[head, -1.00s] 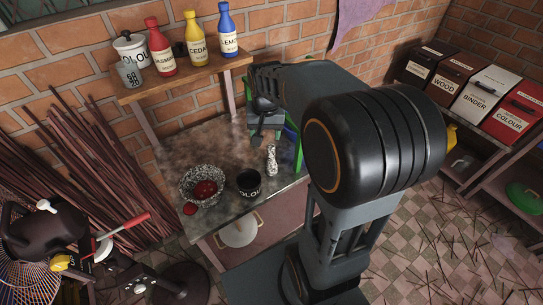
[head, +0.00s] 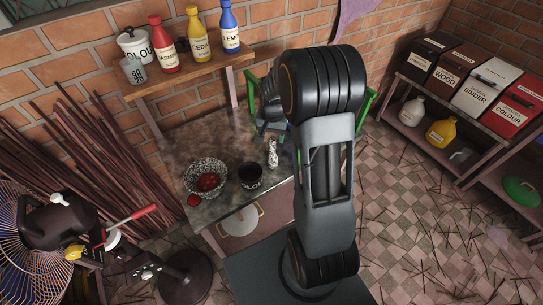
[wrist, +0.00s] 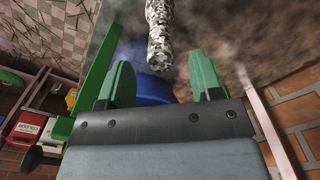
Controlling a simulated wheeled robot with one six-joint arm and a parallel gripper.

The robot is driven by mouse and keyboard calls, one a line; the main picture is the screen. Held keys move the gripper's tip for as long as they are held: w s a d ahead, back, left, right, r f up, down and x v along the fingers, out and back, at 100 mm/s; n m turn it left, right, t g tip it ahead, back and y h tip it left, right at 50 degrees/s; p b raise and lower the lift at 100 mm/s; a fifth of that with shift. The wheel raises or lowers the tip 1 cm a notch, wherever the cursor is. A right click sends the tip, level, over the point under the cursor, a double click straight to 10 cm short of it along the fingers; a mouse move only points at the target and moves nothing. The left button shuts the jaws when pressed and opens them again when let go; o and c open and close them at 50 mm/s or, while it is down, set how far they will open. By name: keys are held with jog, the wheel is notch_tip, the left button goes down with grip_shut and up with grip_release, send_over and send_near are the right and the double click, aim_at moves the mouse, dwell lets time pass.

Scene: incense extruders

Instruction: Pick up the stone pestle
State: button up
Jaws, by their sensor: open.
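The stone pestle (head: 272,153) is speckled black and white and stands near the right side of the stone-topped table (head: 190,140). In the wrist view the pestle (wrist: 159,38) shows at top centre, its near end just beyond the fingertips. My gripper (wrist: 160,66) is open, with its two green fingers apart and nothing held between them. The pestle's end lines up with the gap between the fingers; I cannot tell how far apart in depth they are. In the head view my arm hides most of the gripper.
A speckled bowl (head: 190,180) with red contents and a dark cup (head: 251,176) stand left of the pestle. A shelf (head: 190,75) with bottles is above. A green frame (head: 365,105) stands to the right.

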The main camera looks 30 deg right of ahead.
aim_at(272, 153)
jog(key=shift+f+p, duration=0.65)
jog(key=shift+f, duration=1.9)
jog(key=shift+c, duration=0.4)
jog(key=c, duration=0.9)
